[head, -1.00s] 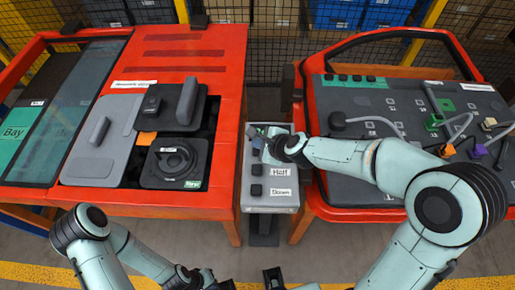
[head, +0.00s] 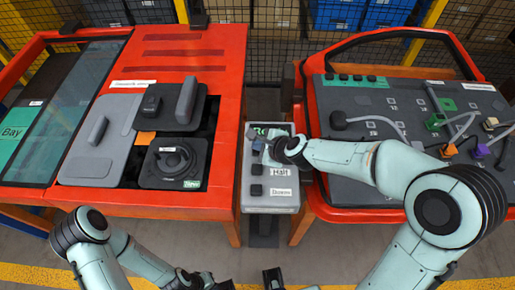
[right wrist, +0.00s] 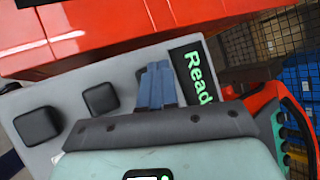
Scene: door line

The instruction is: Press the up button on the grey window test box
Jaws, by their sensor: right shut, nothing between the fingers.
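The grey window test box (head: 271,205) stands between the two red-framed tables in the head view. Its Halt button (head: 257,170) and Down button (head: 257,190) are dark squares, also seen in the right wrist view as two black buttons. A dark display with green letters (right wrist: 193,75) reads "Read", cut off by my gripper. My right gripper (head: 260,144) is shut and empty, its blue fingers (right wrist: 160,87) over the upper part of the box. The up button is hidden there; I cannot tell whether the fingers touch it. My left gripper (head: 222,284) is at the bottom edge, mostly cut off.
The left red table (head: 220,110) carries dark panels with handles and a round knob. The right red-framed panel (head: 360,150) carries cables and coloured connectors close beside my right arm. A mesh fence (head: 265,65) stands behind. Floor is clear in front of the box.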

